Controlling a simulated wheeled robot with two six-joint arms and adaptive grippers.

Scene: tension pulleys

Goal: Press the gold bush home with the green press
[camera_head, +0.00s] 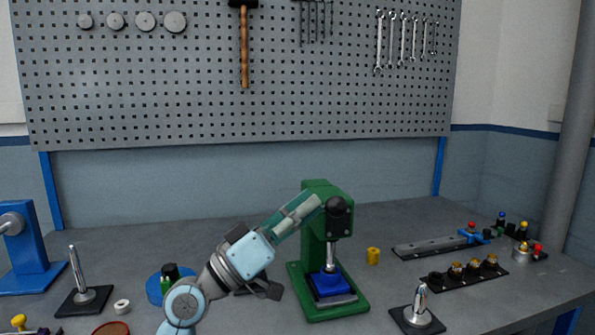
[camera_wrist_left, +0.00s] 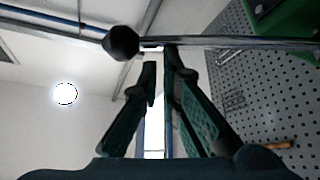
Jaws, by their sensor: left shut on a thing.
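The green press (camera_head: 318,245) stands near the middle of the bench. A blue block (camera_head: 333,284) sits on its base beneath the silver ram (camera_head: 330,258). The gripper is shut on the lever. A yellow-gold bush (camera_head: 373,256) stands on the bench right of the press. I cannot tell whether a bush is under the ram. My right gripper is out of view.
A black rack (camera_head: 464,274) with gold-topped parts and a grey rail (camera_head: 435,245) lie at the right. Posts on black bases stand front right (camera_head: 418,308) and left (camera_head: 83,285). A blue machine (camera_head: 25,245) stands far left. A white ring (camera_head: 122,306) lies front left.

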